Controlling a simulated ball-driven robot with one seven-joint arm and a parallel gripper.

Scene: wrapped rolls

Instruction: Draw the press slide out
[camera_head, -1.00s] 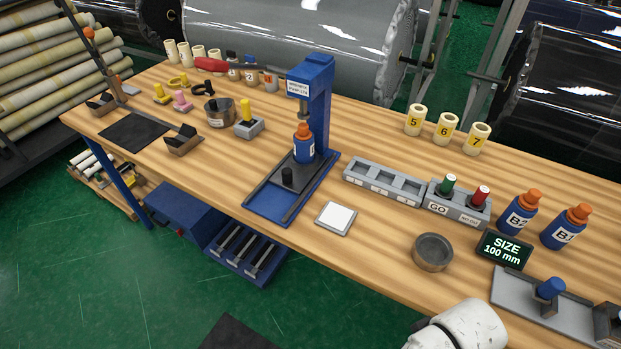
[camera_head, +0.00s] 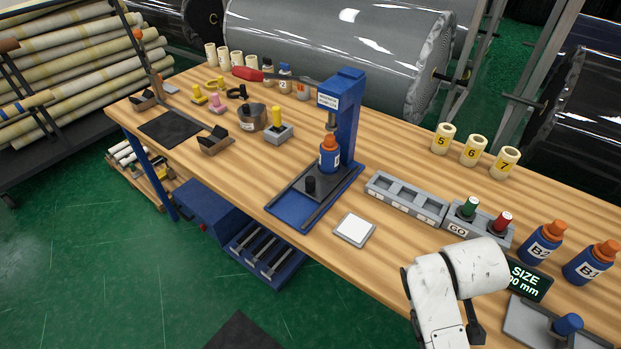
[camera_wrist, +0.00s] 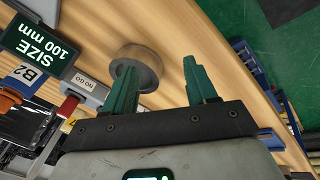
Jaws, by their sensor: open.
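The blue press (camera_head: 347,112) stands on the middle of the workbench. Its slide (camera_head: 322,186) is a dark plate with a black knob (camera_head: 310,184) near the front, lying on the blue base (camera_head: 287,210). A blue bottle with an orange cap (camera_head: 329,155) stands on the slide under the press head. In the head view my white arm is at the lower right, apart from the press, and the gripper's fingers are hidden.
A white-topped pad (camera_head: 354,229) lies right of the press base. A grey slotted tray (camera_head: 405,197) and the GO gauge block (camera_head: 480,221) stand further right. Bottles B2 (camera_head: 540,242) and B1 (camera_head: 592,262) and the size sign (camera_head: 526,279) are near my arm.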

